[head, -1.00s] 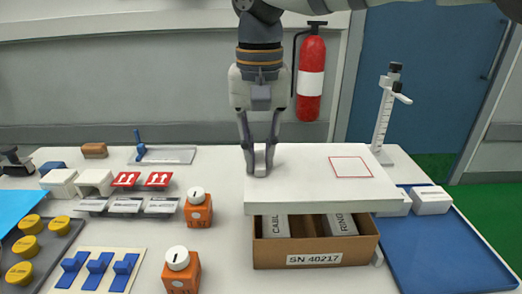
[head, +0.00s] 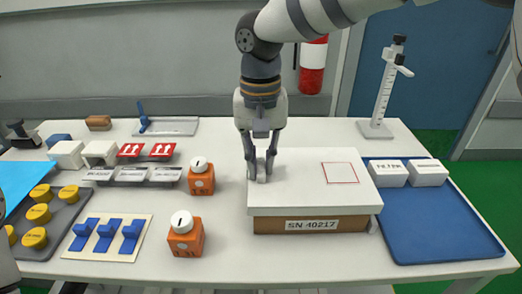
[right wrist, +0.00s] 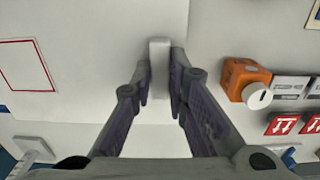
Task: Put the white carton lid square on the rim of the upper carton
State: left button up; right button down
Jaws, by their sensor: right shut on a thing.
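The white carton lid (head: 305,190), with a red outlined square on top, lies over the brown carton (head: 345,225) labelled SN 40217. It looks level and hides the carton's opening and contents. Its front edge overhangs the carton slightly at both sides; whether it is fully seated all round is hidden. My right gripper (head: 261,170) is shut on the small upright grip at the lid's left part. That pale grip (right wrist: 160,68) shows between the fingers in the right wrist view. Only one carton can be made out. My left gripper is out of view.
Two orange blocks with white knobs (head: 187,240) stand left of the carton. A blue tray (head: 435,225) with white boxes (head: 428,172) lies to the right. A height gauge (head: 385,95) stands behind. Blue switches (head: 107,236) and yellow knobs are at far left.

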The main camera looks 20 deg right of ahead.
jog(key=shift+f, duration=0.2)
dwell(0.5)
jog(key=c, duration=1.5)
grip_release()
notch_tip(320, 180, up, 12)
